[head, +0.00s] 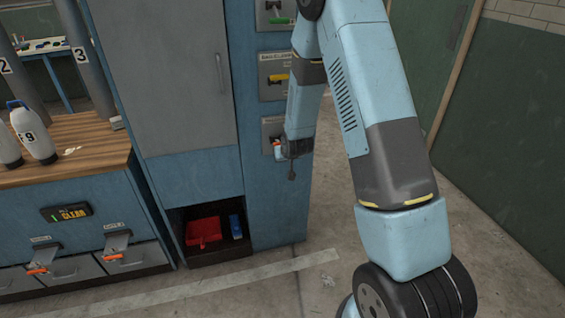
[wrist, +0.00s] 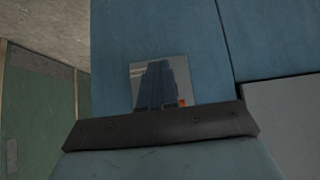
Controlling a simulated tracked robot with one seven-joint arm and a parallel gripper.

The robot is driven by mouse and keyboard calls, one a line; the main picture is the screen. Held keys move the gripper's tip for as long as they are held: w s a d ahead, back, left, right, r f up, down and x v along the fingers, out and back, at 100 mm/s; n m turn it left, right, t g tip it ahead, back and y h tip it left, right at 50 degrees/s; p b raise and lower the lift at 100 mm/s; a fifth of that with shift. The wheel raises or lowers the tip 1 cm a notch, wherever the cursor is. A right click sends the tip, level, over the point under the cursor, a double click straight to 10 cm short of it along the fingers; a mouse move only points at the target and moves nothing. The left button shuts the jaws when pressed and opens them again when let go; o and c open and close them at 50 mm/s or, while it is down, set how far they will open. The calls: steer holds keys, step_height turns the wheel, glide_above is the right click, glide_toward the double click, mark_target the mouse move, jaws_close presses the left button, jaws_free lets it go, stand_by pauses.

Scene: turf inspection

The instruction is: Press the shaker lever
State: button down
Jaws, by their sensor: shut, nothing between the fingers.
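My gripper (head: 292,158) is at the blue cabinet's narrow face, in front of the lowest of three metal plates (head: 269,128). It is shut and empty; its fingertips are small and dark in the head view. No label there is readable as shaker.
A yellow lever (head: 278,78) and a green lever (head: 281,20) sit on the plates above. Two orange-tipped levers (head: 42,262) (head: 117,247) are on the bench front at left. A red item (head: 203,232) lies in the cabinet's lower opening. Floor right of the cabinet is clear.

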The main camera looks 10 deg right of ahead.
steer(key=s+d+r, duration=0.1)
steer(key=s+r, duration=0.1)
steer(key=s, duration=0.8)
steer(key=shift+r, duration=0.1)
stand_by(2.5)
steer(key=s+d+r, duration=0.1)
steer(key=s+r, duration=0.2)
steer(key=r, duration=0.4)
steer(key=s+d+r+g, duration=0.1)
steer(key=s+d+r, duration=0.15)
steer(key=r, duration=0.45)
steer(key=s+r, duration=0.3)
steer(key=r, duration=0.5)
steer(key=s+d+r+g, duration=0.1)
steer(key=s+r, duration=0.5)
steer(key=s, duration=0.4)
steer(key=s+d+r+m, duration=0.1)
steer(key=s+d+r, duration=0.1)
steer(key=s+r, duration=0.4)
steer(key=s, duration=0.5)
steer(key=shift+d+r+g+h, duration=0.15)
steer(key=shift+g+h, duration=0.25)
